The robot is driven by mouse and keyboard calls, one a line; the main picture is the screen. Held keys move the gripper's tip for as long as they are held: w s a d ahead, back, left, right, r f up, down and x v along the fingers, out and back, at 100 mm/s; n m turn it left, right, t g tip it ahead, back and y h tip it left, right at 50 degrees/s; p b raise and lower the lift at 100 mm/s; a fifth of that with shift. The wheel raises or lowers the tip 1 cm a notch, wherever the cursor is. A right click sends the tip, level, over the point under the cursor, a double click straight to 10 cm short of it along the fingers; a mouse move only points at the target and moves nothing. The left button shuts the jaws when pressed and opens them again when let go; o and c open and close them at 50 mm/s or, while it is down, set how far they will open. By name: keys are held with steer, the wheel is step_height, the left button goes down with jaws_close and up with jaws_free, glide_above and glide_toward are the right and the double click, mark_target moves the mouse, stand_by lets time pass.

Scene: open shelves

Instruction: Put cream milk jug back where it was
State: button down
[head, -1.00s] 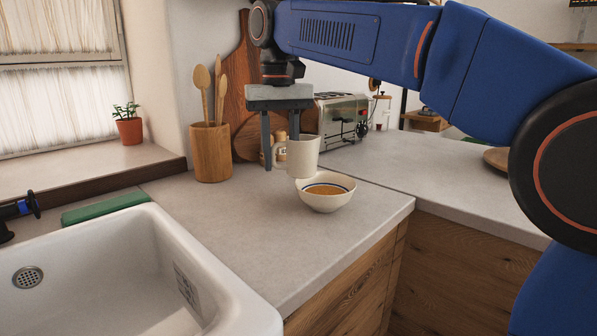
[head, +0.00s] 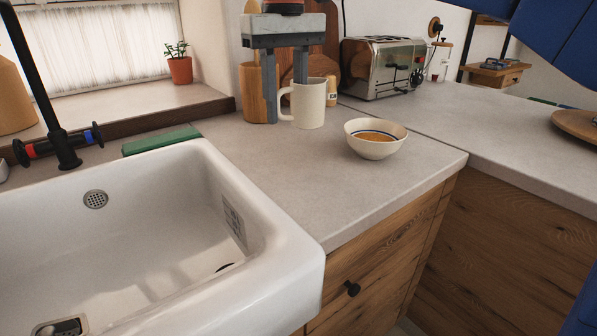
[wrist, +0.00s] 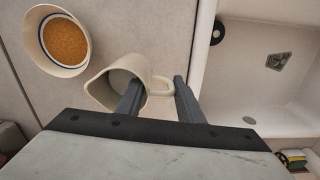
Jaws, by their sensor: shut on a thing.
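The cream milk jug (head: 312,103) is upright near the back of the counter, behind and left of the bowl. I cannot tell whether its base touches the counter. My gripper (head: 285,103) points down, shut on the handle side of the jug. In the wrist view, one finger of my gripper (wrist: 155,94) is inside the mouth of the jug (wrist: 103,91) and the other is outside by the handle. The bowl (head: 376,151), with a dark rim stripe and orange-brown contents, stands apart from the jug.
A wooden utensil holder (head: 253,95) stands behind my gripper, and a toaster (head: 382,68) behind right. A small jar (head: 331,90) is close behind the jug. The white sink (head: 215,165) and green sponge (head: 160,140) are left. The counter in front of the jug is clear.

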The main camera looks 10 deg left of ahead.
steer(key=shift+n, duration=0.6)
steer(key=shift+s+a+f, duration=0.25)
steer(key=shift+s+f, duration=0.15)
steer(key=shift+f, duration=1.25)
steer(key=shift+s+a+f, duration=0.3)
steer(key=shift+s+f, duration=0.15)
steer(key=shift+f, duration=1.15)
steer(key=shift+s+a+f, duration=0.25)
steer(key=shift+s+f, duration=0.15)
steer(key=shift+f, duration=1.25)
steer(key=shift+f, duration=0.15)
steer(key=c, duration=1.2)
jaws_free()
step_height(320, 180, up, 12)
steer(key=shift+r, duration=0.15)
steer(key=shift+s, duration=0.15)
